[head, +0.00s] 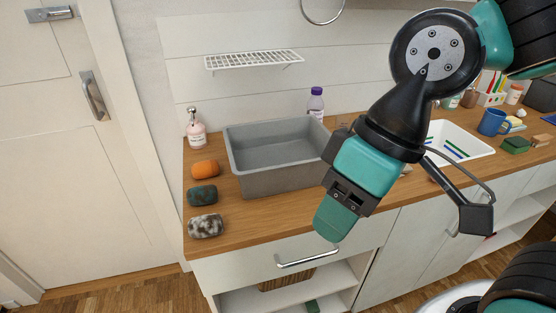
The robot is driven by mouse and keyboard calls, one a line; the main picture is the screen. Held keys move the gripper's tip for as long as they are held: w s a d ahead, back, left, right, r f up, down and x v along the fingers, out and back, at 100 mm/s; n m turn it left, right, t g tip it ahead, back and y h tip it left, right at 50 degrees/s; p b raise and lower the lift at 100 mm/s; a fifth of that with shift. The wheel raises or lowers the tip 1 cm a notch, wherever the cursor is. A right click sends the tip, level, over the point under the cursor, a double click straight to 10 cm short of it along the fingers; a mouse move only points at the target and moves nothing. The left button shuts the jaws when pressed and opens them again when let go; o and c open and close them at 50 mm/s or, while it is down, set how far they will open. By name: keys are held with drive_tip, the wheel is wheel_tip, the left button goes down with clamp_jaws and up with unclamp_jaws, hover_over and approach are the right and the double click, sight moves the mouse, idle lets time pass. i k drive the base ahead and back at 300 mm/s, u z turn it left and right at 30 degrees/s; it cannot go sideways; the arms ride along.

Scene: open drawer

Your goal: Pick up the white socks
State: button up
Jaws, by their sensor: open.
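A rounded bundle mottled white and dark grey (206,225), the palest of three similar bundles and likely the white socks, lies on the wooden counter (240,222) near its front left corner. My gripper (337,217) hangs in front of the right part of the grey basin, well to the right of the bundle and apart from it. Its teal finger points down and it is open, with nothing seen in it. The gap between the fingers is mostly hidden from this angle.
A dark green bundle (202,195) and an orange one (205,169) lie behind the pale one. The grey basin (272,182) stands to their right. A pink soap bottle (196,130) stands behind. Below is a drawer handle (308,259).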

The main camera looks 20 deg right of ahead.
sight(200, 227)
drive_tip(key=u, duration=2.8)
drive_tip(key=i, duration=2.15)
drive_tip(key=z, duration=2.95)
